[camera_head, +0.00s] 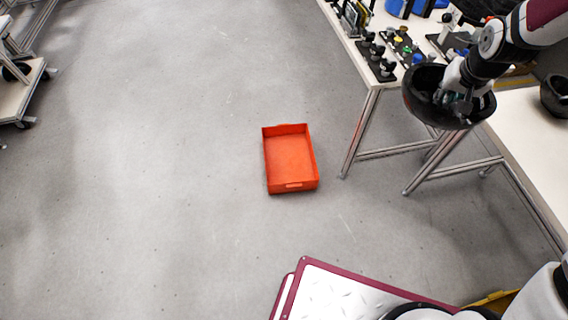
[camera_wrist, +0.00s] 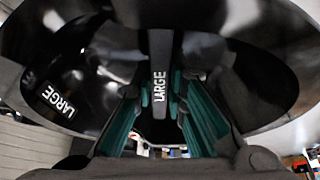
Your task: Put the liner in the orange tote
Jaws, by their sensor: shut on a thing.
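The liner (camera_head: 428,116) is a black, bowl-like shell held up in the air at the upper right of the head view, by the worktable's edge. My gripper (camera_head: 455,98) reaches into its open side and is shut on it. In the wrist view the liner (camera_wrist: 255,85) fills most of the picture, with white "LARGE" labels on its inside. My teal-padded fingers (camera_wrist: 160,120) are on either side of a dark labelled strip; the exact contact is hard to see. The orange tote (camera_head: 290,153) lies empty on the floor near the middle of the head view, well left of and below the liner.
A white worktable (camera_head: 525,130) on metal legs runs along the right, with another black shell (camera_head: 556,95) on it. A farther table holds small fixtures (camera_head: 380,60) and blue items (camera_head: 398,8). A wheeled cart (camera_head: 22,95) stands at far left. Floor around the tote is clear.

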